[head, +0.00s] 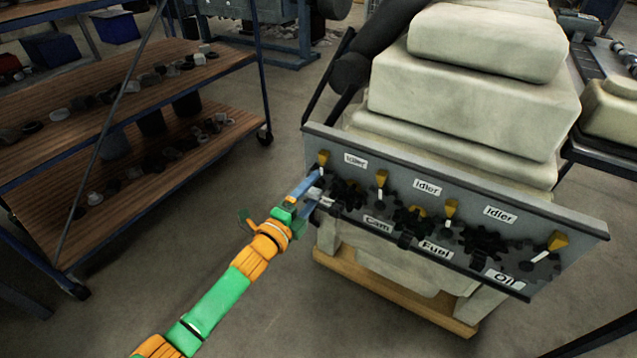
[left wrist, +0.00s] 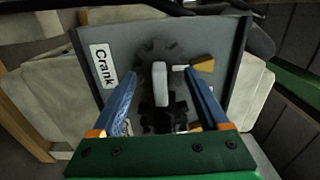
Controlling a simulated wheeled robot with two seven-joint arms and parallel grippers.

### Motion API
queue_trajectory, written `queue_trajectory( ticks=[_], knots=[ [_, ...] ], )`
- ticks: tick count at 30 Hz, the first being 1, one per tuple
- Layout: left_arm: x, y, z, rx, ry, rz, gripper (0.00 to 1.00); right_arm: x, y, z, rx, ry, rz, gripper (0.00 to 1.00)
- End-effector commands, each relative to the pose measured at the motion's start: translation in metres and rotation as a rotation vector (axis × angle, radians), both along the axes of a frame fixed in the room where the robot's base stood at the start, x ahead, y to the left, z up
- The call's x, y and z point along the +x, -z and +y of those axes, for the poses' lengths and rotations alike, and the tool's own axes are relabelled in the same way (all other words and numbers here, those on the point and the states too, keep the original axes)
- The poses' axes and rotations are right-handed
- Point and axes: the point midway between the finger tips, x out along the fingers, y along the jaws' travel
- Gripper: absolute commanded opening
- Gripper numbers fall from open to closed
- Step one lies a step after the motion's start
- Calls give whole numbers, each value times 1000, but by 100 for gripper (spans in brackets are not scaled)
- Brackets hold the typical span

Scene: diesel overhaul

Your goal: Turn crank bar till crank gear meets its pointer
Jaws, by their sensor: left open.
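The grey crank bar (left wrist: 159,85) stands between the open blue fingers of my left gripper (left wrist: 160,74) in the left wrist view, with gaps on both sides. Behind it is the dark crank gear (left wrist: 155,52), partly hidden by the bar and lower dark teeth. A yellow pointer (left wrist: 203,66) with a white tip points at the gear from the right. The "Crank" label (left wrist: 103,66) is at the left. In the head view my left gripper (head: 310,192) is at the panel's left end, below the leftmost yellow pointer (head: 323,158). My right gripper is not visible.
The grey panel (head: 575,222) carries other dark gears, yellow pointers and labels such as Idler, Cam, Fuel and Oil to the right. A pale engine block (head: 470,100) stands behind it. A wooden shelf (head: 120,185) with small parts is at the left, with clear floor between.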

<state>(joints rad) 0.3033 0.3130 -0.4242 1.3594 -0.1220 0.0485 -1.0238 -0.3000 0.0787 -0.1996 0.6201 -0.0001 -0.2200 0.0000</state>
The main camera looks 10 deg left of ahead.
Motion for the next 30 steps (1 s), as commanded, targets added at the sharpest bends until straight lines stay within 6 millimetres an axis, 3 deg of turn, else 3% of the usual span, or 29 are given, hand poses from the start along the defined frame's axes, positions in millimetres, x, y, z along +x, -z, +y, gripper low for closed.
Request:
queue_trajectory(
  ticks=[6, 12, 18, 30],
  knots=[
    [-3, -2, 1, -1, 0, 1, 78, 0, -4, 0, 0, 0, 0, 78],
    [-40, -6, 15, -2, -2, 5, 78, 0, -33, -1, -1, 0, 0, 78],
    [-65, -2, 24, -2, 0, 2, 78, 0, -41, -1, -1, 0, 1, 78],
    [-66, 1, 24, -3, -1, 2, 78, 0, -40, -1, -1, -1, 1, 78]
  ],
)
